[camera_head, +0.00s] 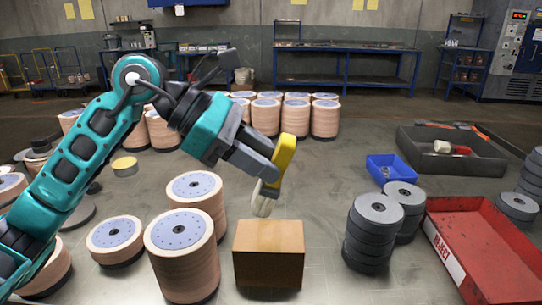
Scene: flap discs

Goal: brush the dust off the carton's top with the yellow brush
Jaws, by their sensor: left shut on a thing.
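The brown carton (268,262) stands on the grey table at the front middle. Its top faces up; any dust on it is too small to tell. My left gripper (271,172) is shut on the yellow brush (285,152). The brush is tilted, its yellow handle up and its pale bristles (262,203) pointing down near the back edge of the carton's top. I cannot tell whether the bristles touch the carton. My right gripper is not in view.
Stacks of tan flap discs (182,263) stand close left of the carton, with more behind. Grey disc stacks (369,235) stand to its right. A red reject tray (485,250), a blue bin (392,170) and a dark tray (470,165) lie farther right.

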